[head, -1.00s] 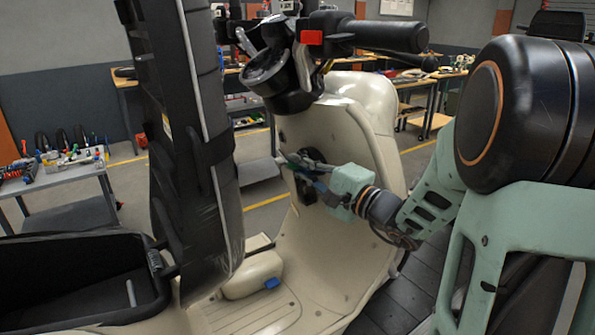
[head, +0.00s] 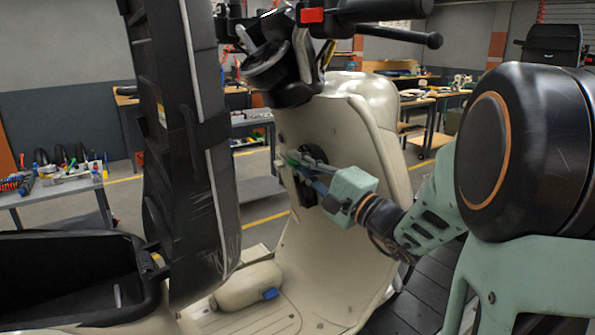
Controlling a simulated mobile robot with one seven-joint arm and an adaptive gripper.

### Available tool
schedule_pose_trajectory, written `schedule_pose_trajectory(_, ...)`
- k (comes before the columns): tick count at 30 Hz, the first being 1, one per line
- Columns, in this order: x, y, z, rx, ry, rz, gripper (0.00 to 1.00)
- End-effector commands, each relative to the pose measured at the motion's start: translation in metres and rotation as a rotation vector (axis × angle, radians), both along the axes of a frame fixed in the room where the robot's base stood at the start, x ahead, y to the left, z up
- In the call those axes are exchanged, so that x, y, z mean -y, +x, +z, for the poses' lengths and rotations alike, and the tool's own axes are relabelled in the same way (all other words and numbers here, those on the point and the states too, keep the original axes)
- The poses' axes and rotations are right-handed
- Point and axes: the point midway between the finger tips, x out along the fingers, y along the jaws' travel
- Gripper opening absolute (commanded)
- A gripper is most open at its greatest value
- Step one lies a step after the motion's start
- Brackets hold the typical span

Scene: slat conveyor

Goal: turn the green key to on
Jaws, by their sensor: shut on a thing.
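A cream scooter (head: 345,130) stands in front of me, its inner front panel facing left. A black round lock fitting (head: 318,155) sits on that panel, partly covered by my gripper. My gripper (head: 290,161) reaches in from the right, its fingers pointing left in front of the fitting. Its jaws are shut on the green key, of which only a small green bit (head: 293,158) shows at the fingertips. The fingers hide most of the key, so I cannot read its angle or any on mark.
The tall black raised seat (head: 185,130) stands close left of my fingertips. The handlebar with a red switch (head: 312,15) is above. Benches and a grey cart (head: 60,185) stand behind.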

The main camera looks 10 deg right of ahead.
Motion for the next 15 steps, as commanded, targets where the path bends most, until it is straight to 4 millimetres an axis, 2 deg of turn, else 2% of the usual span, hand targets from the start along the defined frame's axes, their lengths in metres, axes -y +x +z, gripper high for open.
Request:
schedule_pose_trajectory(2, 0.0002, 0.0001, -0.004, 0.012, 0.004, -0.001, 0.0)
schedule_pose_trajectory(15, 0.0004, -0.0002, -0.0001, 0.041, 0.017, -0.007, 0.0)
